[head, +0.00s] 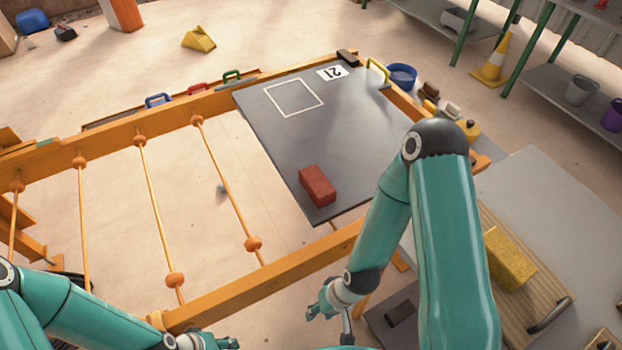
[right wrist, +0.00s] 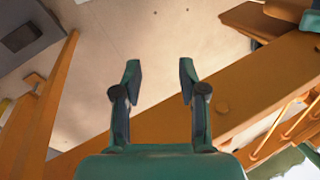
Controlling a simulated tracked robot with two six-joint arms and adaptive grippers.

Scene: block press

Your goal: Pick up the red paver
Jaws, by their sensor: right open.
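The red paver (head: 318,186) is a brick-like block lying flat on the dark grey plate (head: 290,150), near the plate's near end. My right gripper (head: 328,314) is low in the head view, outside the orange frame and well apart from the paver. In the right wrist view its two fingers (right wrist: 160,70) are spread with nothing between them; the paver does not show there. My left gripper (head: 215,342) is at the bottom edge, partly cut off, and its jaws are unclear.
The orange frame rail (head: 270,285) lies between my right gripper and the plate; it also crosses the right wrist view (right wrist: 260,80). Rods with orange knobs (head: 254,243) span the frame's left part. The plate bears a white square outline (head: 294,115). A yellow block (head: 510,258) lies right of my right arm.

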